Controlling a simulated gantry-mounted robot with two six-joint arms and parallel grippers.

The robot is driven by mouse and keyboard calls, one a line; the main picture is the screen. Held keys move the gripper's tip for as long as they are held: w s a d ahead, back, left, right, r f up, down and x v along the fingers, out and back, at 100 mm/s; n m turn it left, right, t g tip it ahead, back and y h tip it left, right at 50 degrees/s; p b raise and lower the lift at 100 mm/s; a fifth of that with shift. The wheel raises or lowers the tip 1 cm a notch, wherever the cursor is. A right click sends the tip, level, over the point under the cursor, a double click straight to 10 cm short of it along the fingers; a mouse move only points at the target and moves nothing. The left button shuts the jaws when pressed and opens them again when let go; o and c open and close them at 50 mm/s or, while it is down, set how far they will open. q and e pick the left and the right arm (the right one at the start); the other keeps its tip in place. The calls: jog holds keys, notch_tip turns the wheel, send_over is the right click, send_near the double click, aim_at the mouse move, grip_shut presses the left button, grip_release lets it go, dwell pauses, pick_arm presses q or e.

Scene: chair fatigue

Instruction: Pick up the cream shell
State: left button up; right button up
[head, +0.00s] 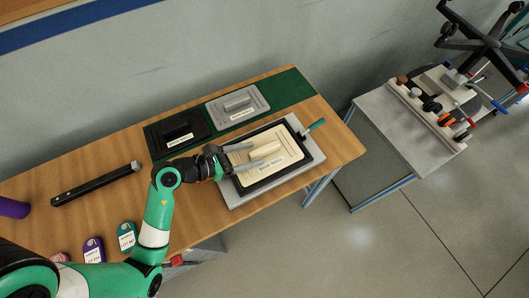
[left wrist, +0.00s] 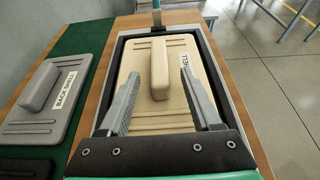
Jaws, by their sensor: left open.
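The cream shell (head: 275,162) is a flat cream panel with a raised grip bar along its middle and a white label. It lies in a black frame on a grey base on the wooden table. In the left wrist view the cream shell (left wrist: 177,60) fills the middle, its bar pointing toward me. My left gripper (head: 236,158) is open and empty, over the left part of the shell. In the left wrist view its two fingers (left wrist: 157,95) lie either side of the near end of the bar, apart from it. My right gripper does not show.
A grey back shell (head: 237,104) and a black panel (head: 178,133) lie on a green mat (head: 291,90) behind. A black bar (head: 97,184) and colored tags (head: 127,236) lie left. A teal-handled tool (head: 317,125) is at the base's far corner. A grey side table (head: 397,135) stands right.

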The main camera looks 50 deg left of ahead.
pick_arm(q)
grip_shut()
dwell(0.4)
jog(key=shift+r+p, duration=0.35)
jog(key=shift+r, duration=0.2)
notch_tip(320, 180, up, 2)
jog(key=shift+r+p, duration=0.25)
jog(key=shift+p, duration=0.5)
jog(key=s+d+r+p, duration=0.8)
jog(key=d+r, duration=0.1)
jog(key=d, duration=0.2)
jog(key=shift+s+r+p, duration=0.25)
jog(key=shift+s+p, duration=0.1)
